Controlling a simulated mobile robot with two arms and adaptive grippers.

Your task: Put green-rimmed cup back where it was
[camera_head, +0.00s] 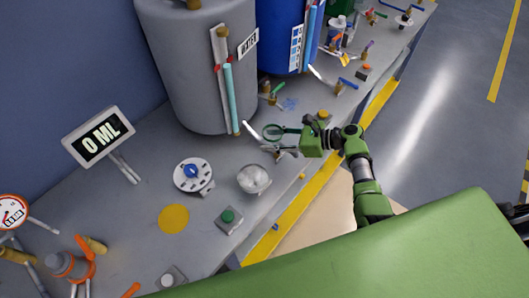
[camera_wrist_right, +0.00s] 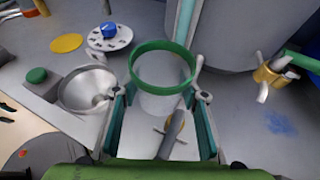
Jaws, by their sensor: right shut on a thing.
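The green-rimmed cup (camera_head: 273,132) is clear with a wide green rim and stands mouth up at the front of the grey water tank. My right gripper (camera_head: 286,143) is shut on it from the front right. In the right wrist view the cup (camera_wrist_right: 160,98) sits between the fingers of my right gripper (camera_wrist_right: 160,117), one on each side. The cup looks empty. I cannot tell whether its base touches the bench. A yellow disc (camera_head: 173,218) lies bare on the bench to the left. My left gripper is out of view.
The grey tank (camera_head: 200,75) stands close behind the cup, with a brass valve (camera_wrist_right: 275,74) beside it. A metal bowl (camera_head: 254,178), a blue-knobbed dial (camera_head: 193,174) and a green button (camera_head: 228,216) lie between cup and disc. A display (camera_head: 98,137) reads 0 ML.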

